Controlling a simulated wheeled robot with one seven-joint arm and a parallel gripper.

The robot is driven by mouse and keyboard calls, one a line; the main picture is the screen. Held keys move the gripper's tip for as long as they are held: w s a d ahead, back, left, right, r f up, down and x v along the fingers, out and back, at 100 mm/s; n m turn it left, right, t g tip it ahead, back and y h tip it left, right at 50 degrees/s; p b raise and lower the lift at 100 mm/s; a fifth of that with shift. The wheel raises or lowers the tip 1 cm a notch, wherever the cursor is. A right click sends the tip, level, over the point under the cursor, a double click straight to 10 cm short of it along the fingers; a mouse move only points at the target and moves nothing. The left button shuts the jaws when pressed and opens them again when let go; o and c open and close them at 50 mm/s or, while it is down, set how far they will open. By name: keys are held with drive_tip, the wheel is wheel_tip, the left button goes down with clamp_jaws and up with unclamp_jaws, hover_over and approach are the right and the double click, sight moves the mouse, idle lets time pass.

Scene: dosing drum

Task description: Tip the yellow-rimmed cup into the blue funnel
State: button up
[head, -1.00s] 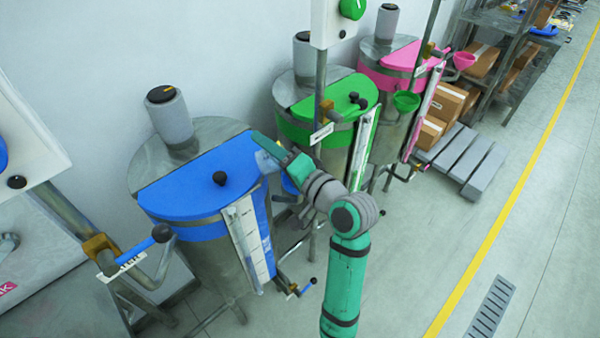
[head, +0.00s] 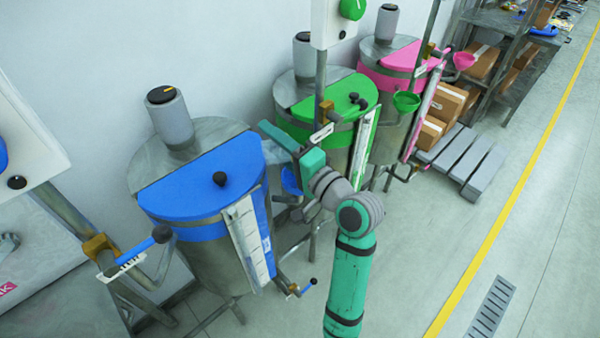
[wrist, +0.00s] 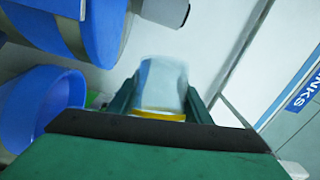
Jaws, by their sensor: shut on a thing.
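The yellow-rimmed cup is a pale, translucent cup (wrist: 162,85) held between the two teal fingers of my gripper (wrist: 160,95) in the wrist view. Its yellow rim shows on the side nearest the camera. In the head view my gripper (head: 286,148) is shut on the cup (head: 277,153), just right of the blue drum lid. The blue funnel (head: 290,182) shows partly, below and close to the gripper. In the wrist view the funnel (wrist: 45,100) lies wide open at the left, apart from the cup. The cup's contents are hidden.
The drum with the blue lid (head: 200,185) stands left of my gripper. A green-lidded drum (head: 335,110) and a pink-lidded drum (head: 392,68) stand behind, by the wall. A grey pallet (head: 465,158) lies right.

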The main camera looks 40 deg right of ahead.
drive_tip(key=shift+r+m, duration=0.1)
drive_tip(key=shift+m, duration=0.2)
drive_tip(key=shift+d+r+m+t+h, duration=0.15)
drive_tip(key=shift+m+t, duration=0.2)
drive_tip(key=shift+m, duration=0.2)
drive_tip(key=shift+d+r+m+t+h, duration=0.15)
drive_tip(key=shift+m+t, duration=0.2)
drive_tip(key=shift+m, duration=0.2)
drive_tip(key=shift+a+r, duration=0.1)
